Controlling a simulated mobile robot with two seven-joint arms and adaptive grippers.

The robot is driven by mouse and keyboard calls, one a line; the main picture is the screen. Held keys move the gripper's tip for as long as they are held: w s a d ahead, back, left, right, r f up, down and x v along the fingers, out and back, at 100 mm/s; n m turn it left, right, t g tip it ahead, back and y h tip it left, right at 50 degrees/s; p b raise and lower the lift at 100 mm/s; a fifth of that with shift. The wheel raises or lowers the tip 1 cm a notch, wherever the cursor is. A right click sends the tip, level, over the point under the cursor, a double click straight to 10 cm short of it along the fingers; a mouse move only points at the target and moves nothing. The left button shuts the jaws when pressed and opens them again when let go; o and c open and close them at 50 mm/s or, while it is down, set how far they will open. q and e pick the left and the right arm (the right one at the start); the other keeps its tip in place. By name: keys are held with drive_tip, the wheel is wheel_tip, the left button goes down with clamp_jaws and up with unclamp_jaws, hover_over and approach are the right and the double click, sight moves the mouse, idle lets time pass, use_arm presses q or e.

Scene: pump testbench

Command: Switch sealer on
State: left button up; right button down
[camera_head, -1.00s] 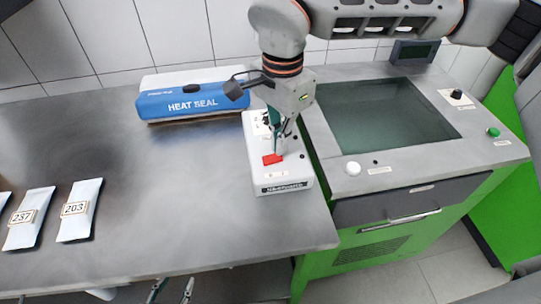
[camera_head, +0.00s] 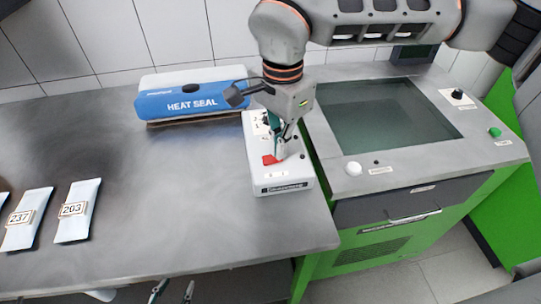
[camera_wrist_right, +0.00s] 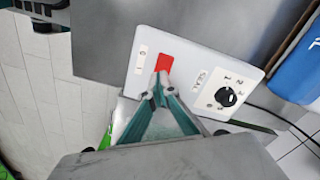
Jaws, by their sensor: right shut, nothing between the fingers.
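The blue and white heat sealer (camera_head: 190,103) stands at the back of the table. Its white control box (camera_head: 283,183) lies in front of it, with a red rocker switch (camera_head: 270,160). In the right wrist view the red switch (camera_wrist_right: 165,62) sits between small labels, beside a black dial (camera_wrist_right: 227,96). My right gripper (camera_head: 277,153) is shut and empty, with its fingertips (camera_wrist_right: 159,76) at the switch's edge, touching or nearly so. I cannot tell which way the switch is set. My left gripper (camera_head: 172,291) shows only its two separated fingertips at the bottom edge, open and empty.
Pouches marked 237 (camera_head: 27,219) and 203 (camera_head: 78,211) lie at the left of the table. A green and grey testbench (camera_head: 390,205) with a dark sunken window stands close on the right. The middle of the table (camera_head: 170,195) is clear.

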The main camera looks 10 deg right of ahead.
use_arm(q)
drive_tip(key=shift+s+f, duration=0.1)
drive_tip(key=shift+f, duration=0.1)
use_arm(e)
drive_tip(key=shift+f, duration=0.4)
use_arm(q)
drive_tip(key=shift+r, duration=0.1)
use_arm(e)
drive_tip(key=shift+r, duration=0.1)
drive_tip(key=shift+r+p, duration=1.3)
drive_tip(key=shift+r, duration=0.8)
drive_tip(key=shift+r+p, duration=1)
drive_tip(key=shift+r, duration=0.4)
use_arm(q)
wheel_tip(320, 180, up, 6)
drive_tip(key=w, duration=0.2)
drive_tip(key=shift+r+t, duration=0.25)
drive_tip(key=shift+t, duration=0.15)
drive_tip(key=shift+f, duration=0.1)
